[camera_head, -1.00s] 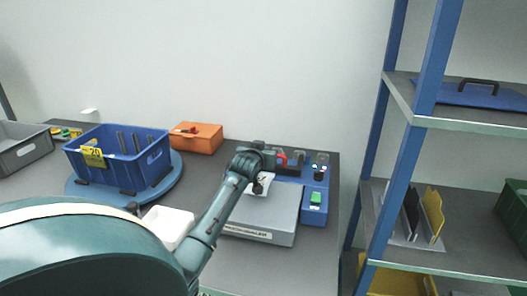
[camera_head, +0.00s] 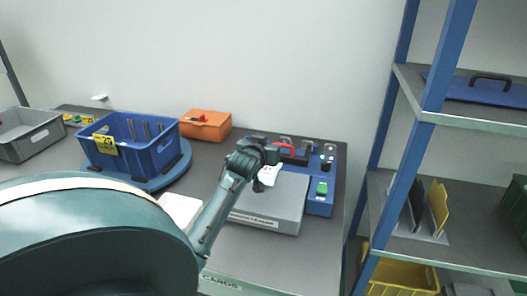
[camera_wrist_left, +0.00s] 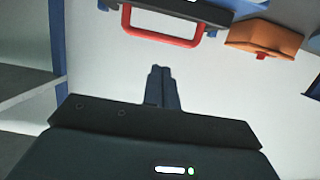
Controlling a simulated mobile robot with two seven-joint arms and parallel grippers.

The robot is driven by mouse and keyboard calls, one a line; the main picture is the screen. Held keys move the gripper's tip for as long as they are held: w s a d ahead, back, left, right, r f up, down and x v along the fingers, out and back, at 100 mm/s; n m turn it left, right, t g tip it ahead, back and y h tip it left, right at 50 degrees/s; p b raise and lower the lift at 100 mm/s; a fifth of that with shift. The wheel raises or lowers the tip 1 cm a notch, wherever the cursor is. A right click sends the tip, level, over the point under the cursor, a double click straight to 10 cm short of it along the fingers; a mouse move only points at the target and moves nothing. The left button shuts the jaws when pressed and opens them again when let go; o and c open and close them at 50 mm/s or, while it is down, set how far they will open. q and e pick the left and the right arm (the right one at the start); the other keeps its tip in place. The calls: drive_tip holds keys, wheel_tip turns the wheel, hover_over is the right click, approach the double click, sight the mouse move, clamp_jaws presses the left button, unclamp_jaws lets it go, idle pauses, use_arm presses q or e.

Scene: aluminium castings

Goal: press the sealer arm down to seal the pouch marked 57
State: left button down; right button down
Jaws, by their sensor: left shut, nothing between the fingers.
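The sealer is a low grey box (camera_head: 283,205) with a blue section (camera_head: 322,195) behind and to its right, on the bench. Its dark arm with a red handle (camera_head: 284,147) shows at the back; the red handle (camera_wrist_left: 160,40) also shows ahead in the left wrist view. A small white patch, perhaps the pouch (camera_head: 270,174), shows beside my left gripper (camera_head: 262,187); no number is readable on it. My left gripper is shut and empty above the grey box, and its fingertips (camera_wrist_left: 160,70) are apart from the handle in the wrist view. My right gripper is out of view.
A blue crate (camera_head: 165,157) with a yellow tag stands on a blue turntable, left. An orange case (camera_head: 206,125) stands behind, and a white tray (camera_head: 180,207) lies near my arm. A grey bin (camera_head: 35,140) is far left. A blue-post shelf (camera_head: 400,170) stands right.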

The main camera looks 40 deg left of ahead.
use_arm(q)
drive_tip(key=shift+s+d+f, duration=0.1)
drive_tip(key=shift+s+d, duration=0.15)
drive_tip(key=shift+s, duration=0.2)
drive_tip(key=shift+s+d+f, duration=0.1)
drive_tip(key=shift+s+d, duration=0.15)
drive_tip(key=shift+s, duration=0.2)
drive_tip(key=shift+s+d+r, duration=0.1)
drive_tip(key=shift+s, duration=0.15)
